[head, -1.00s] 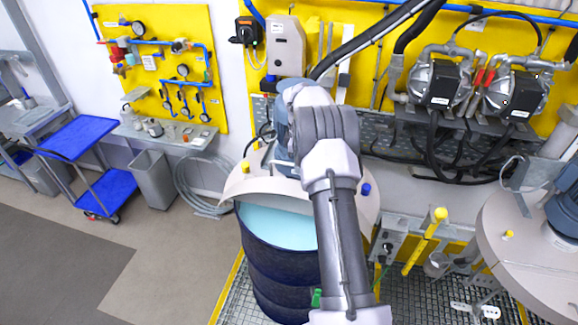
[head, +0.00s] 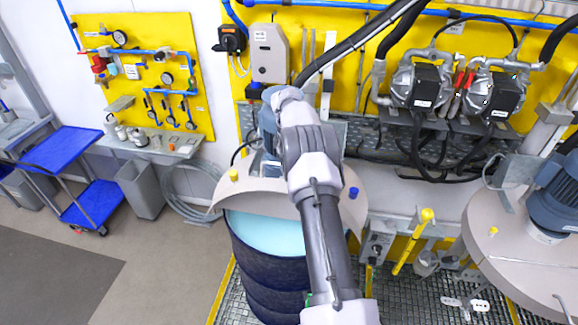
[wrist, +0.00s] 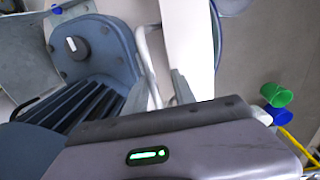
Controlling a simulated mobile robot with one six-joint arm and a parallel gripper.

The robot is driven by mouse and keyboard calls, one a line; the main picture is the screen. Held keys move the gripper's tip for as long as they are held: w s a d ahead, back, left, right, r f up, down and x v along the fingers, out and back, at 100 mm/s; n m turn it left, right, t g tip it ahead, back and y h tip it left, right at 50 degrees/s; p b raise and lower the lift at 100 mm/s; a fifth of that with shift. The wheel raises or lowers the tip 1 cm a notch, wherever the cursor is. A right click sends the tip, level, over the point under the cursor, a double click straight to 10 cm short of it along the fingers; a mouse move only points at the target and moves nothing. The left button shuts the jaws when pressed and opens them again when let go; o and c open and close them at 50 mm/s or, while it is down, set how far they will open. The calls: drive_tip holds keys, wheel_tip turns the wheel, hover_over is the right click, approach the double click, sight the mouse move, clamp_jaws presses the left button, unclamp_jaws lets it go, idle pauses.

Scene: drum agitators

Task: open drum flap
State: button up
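The dark blue drum (head: 262,267) stands at centre in the head view. Its front opening is uncovered and shows pale blue inside (head: 265,232). The beige lid and flap (head: 260,199) stand over the back of the opening; the flap looks raised, its exact angle unclear. My arm crosses in front and hides the lid's middle and my gripper in the head view. In the wrist view my gripper (wrist: 159,92) has two pale fingers that appear apart. A curved metal bar (wrist: 147,60) runs between them; contact cannot be told. The blue-grey agitator motor (wrist: 95,50) is close on the left.
A second drum lid (head: 510,257) with a blue motor (head: 556,195) stands at right. A yellow-handled lever (head: 412,243) rises between the drums. Pumps (head: 420,85) and hoses hang on the back wall. Open floor lies at left, with a blue cart (head: 65,150).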

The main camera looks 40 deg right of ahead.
wheel_tip(320, 180, up, 17)
drive_tip(key=shift+s+a+r, duration=0.2)
drive_tip(key=shift+s+a, duration=0.1)
drive_tip(key=shift+a, duration=0.1)
idle(0.6)
